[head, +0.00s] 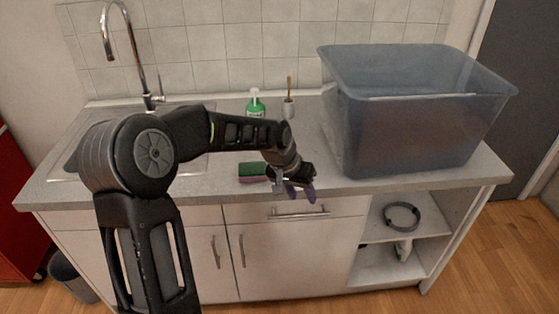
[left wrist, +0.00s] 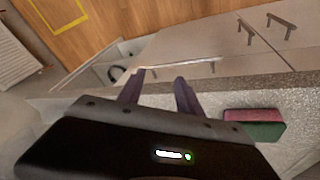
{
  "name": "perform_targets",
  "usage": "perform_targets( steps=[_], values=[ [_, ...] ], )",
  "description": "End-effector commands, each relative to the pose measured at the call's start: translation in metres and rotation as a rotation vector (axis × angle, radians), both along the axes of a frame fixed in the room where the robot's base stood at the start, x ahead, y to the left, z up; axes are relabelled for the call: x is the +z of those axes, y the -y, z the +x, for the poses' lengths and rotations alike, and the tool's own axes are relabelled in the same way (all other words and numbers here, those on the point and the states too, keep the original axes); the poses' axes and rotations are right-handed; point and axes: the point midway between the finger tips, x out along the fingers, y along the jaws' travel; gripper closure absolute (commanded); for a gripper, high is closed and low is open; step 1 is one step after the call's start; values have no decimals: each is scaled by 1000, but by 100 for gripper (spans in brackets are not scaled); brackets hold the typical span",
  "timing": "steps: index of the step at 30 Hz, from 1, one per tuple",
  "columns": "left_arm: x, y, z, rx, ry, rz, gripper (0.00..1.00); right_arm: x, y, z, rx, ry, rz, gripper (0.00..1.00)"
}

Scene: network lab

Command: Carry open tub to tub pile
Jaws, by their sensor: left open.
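A large translucent grey-blue tub (head: 405,125), open at the top, stands upright on the right part of the counter. It looks empty. My left gripper (head: 301,192) is at the counter's front edge, left of the tub and apart from it. In the left wrist view its two purple fingers (left wrist: 160,90) are spread with nothing between them. The tub cannot be made out clearly in that view. No tub pile is in sight. My right gripper is not in view.
A green and pink sponge (head: 253,171) lies close to my left gripper; it also shows in the left wrist view (left wrist: 254,125). A green bottle (head: 255,104) and a brush in a cup (head: 289,105) stand behind. A tall tap (head: 135,55) rises at the left.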

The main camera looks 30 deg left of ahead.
Motion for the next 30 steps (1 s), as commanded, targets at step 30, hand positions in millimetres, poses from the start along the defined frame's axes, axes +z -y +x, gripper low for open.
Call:
perform_targets(
  steps=[30],
  values=[
    [-354,233,-278,-47,-279,-213,58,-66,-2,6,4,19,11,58]
  ],
)
